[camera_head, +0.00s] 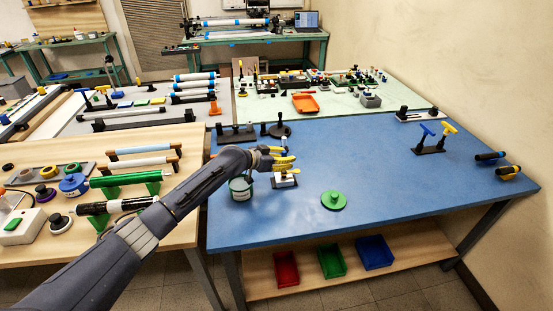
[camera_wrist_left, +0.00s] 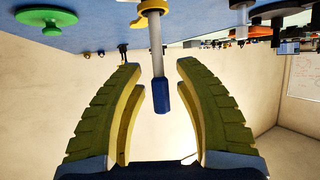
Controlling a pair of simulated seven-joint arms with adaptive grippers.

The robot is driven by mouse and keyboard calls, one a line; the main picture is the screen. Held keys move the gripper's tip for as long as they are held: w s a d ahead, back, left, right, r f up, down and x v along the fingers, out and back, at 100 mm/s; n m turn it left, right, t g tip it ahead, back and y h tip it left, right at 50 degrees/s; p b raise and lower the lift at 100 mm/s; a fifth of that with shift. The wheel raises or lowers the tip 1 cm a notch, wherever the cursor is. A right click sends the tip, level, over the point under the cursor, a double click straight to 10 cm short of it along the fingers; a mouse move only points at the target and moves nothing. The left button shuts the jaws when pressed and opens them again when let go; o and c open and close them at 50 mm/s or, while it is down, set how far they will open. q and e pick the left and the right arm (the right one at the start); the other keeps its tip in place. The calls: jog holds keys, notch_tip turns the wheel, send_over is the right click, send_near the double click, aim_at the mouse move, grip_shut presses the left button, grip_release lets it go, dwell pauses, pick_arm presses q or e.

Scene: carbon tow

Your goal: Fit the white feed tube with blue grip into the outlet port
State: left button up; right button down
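The feed tube, a pale shaft (camera_wrist_left: 156,45) with a dark blue grip (camera_wrist_left: 161,97), shows in the left wrist view. Its blue end lies between my left gripper's fingers (camera_wrist_left: 160,75), with a gap on each side. The shaft's other end meets a yellow ring (camera_wrist_left: 153,6); how deep it sits there cannot be told. In the head view my left gripper (camera_head: 284,160) is above a small white fixture (camera_head: 285,181) on the blue table, and its yellow fingers partly cover the tube. The left gripper is open and empty. My right gripper is not in view.
A green-and-white can (camera_head: 241,189) stands close beside the fixture, under my left arm. A green disc with a knob (camera_head: 334,200) lies to the right. A stand with blue and yellow T-handles (camera_head: 430,150) is farther right. The blue table's middle (camera_head: 370,160) is clear.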

pick_arm(q)
jog(key=v, duration=1.1)
jog(key=shift+s+a+r, duration=0.15)
jog(key=shift+a, duration=0.1)
